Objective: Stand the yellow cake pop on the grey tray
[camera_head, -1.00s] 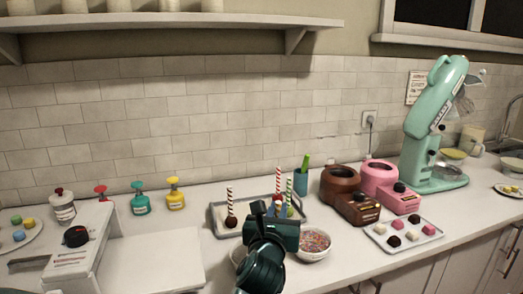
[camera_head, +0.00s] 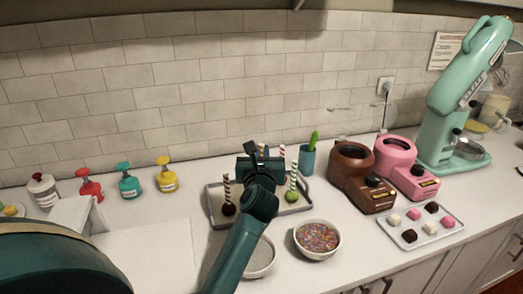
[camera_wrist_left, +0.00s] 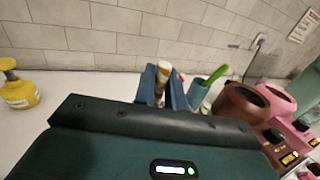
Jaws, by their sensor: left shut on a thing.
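My left gripper (camera_head: 258,168) is over the grey tray (camera_head: 216,202) in the head view. In the left wrist view its fingers (camera_wrist_left: 163,85) are shut on a stick with white and yellow-orange bands, which I take for the yellow cake pop (camera_wrist_left: 162,73). Its ball is hidden by the gripper, so I cannot tell whether it touches the tray. A dark brown cake pop (camera_head: 228,207) stands at the tray's left. A green cake pop (camera_head: 292,193) stands at its right, with a red-striped stick (camera_head: 282,153) behind. My right gripper is not in view.
A sprinkle bowl (camera_head: 317,240) and a pale bowl (camera_head: 261,258) stand before the tray. A green-topped cup (camera_head: 308,159), brown melter (camera_head: 358,180) and pink melter (camera_head: 398,165) stand to the right. Pump bottles, including a yellow one (camera_head: 166,178), stand left.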

